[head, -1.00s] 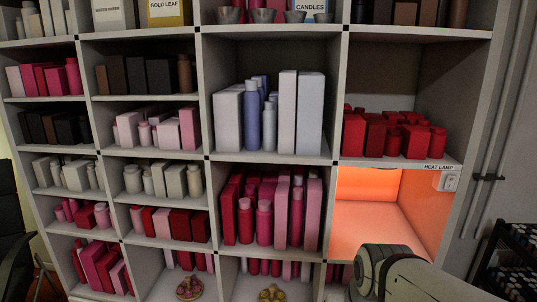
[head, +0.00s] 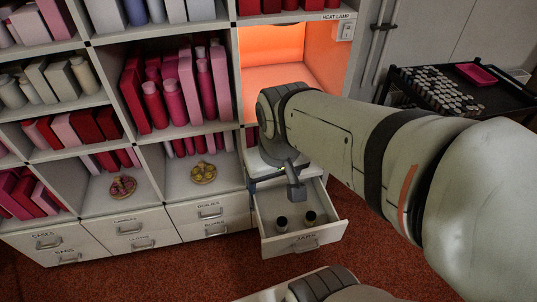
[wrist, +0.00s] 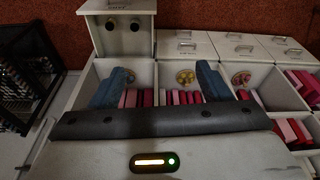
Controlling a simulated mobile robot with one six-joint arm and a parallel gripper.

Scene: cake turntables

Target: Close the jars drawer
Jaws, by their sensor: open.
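The jars drawer (head: 309,239) is pulled out from the bottom right of the shelf unit. It has a front handle and a small label, and two dark jars stand inside it. In the wrist view the open drawer (wrist: 122,44) is at the upper left, with both jars showing. My gripper (head: 273,182) is over the back part of the drawer in the head view, close to the cabinet. In the wrist view my gripper's blue fingers (wrist: 162,72) are spread apart with nothing held between them. Whether it touches the drawer or cabinet cannot be told.
Closed drawers (head: 132,235) line the bottom to the left. Above them are shelves of pink and red boxes and bottles, and two small plates (head: 203,173). An orange-lit heat lamp compartment (head: 270,80) is above my gripper. A black cart (head: 455,90) stands right. Red carpet lies in front.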

